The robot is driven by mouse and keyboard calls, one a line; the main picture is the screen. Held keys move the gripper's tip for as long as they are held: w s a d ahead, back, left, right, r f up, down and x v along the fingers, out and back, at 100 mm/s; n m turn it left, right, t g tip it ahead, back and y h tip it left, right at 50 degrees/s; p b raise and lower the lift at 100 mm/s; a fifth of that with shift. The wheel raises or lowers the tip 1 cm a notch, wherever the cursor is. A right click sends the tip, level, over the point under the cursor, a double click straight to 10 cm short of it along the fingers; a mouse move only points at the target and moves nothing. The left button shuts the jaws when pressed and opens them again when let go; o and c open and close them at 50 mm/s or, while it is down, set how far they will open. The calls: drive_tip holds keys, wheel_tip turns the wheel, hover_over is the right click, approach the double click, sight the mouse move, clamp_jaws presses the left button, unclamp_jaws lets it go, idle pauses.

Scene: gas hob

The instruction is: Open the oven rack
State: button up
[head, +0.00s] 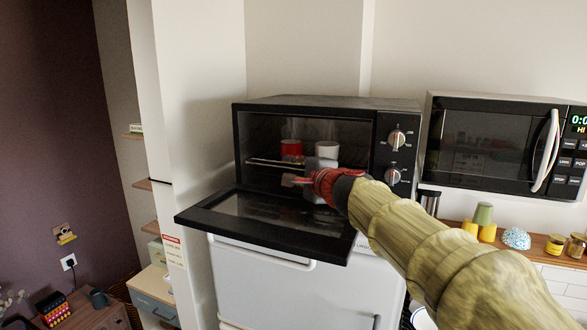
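The black toaster oven (312,102) stands on a white appliance, and its door (250,215) is folded down flat. The oven rack (262,162) shows as a thin metal edge in the open cavity. A red cup (291,148) and a white cup (327,150) are inside the oven, behind the rack's front edge. My gripper (292,181) reaches in from the right, above the lowered door and just below the rack's front edge. The fingers are small and partly merged with the arm, so I cannot tell whether they are open or touch the rack.
A microwave (490,150) stands to the right of the oven, above a wooden shelf with yellow cups (487,232), a patterned bowl (516,238) and jars (555,245). A white wall column (190,110) is close on the oven's left. The lowered door juts out in front.

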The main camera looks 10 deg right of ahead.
drive_tip(key=shift+c, duration=1.4)
clamp_jaws()
drive_tip(key=shift+f, duration=0.1)
